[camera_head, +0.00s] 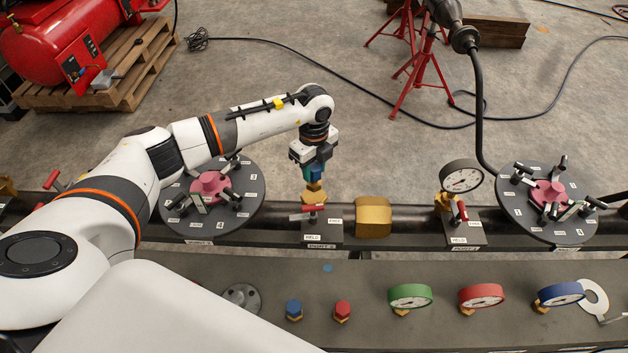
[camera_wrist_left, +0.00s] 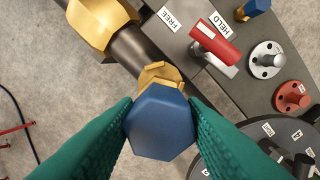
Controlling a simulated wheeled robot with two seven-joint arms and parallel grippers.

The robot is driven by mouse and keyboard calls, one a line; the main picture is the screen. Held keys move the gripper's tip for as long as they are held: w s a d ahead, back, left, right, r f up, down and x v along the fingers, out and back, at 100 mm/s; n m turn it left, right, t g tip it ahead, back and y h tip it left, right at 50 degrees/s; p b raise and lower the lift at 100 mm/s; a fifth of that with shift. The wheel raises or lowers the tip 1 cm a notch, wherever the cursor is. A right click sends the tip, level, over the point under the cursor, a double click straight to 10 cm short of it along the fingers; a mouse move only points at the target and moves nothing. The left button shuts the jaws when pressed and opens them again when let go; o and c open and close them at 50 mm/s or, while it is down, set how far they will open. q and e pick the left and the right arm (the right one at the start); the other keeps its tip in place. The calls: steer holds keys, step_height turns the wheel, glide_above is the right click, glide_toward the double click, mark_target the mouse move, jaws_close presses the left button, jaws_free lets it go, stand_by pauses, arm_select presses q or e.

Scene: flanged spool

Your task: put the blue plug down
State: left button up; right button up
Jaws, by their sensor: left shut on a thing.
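Brass shows just beyond the plug (camera_wrist_left: 158,75). I cannot tell whether the plug is seated in the port or only above it. A red-handled lever (camera_head: 314,208) sits at the port, by labels reading FREE and HELD. Another blue plug (camera_head: 293,308) stands on the bench. My right gripper is not in view.
A red plug (camera_head: 342,310) and green (camera_head: 410,296), red (camera_head: 482,296) and blue (camera_head: 560,294) gauges stand on the bench (camera_head: 380,330). A blue dot (camera_head: 328,268) marks bare bench. Black discs with clamps (camera_head: 235,216) flank the ports.

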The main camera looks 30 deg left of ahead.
mark_target(314, 166)
arm_select(q)
step_height(314, 166, up, 5)
steer(key=shift+r+b, duration=0.1)
steer(key=shift+b, duration=0.5)
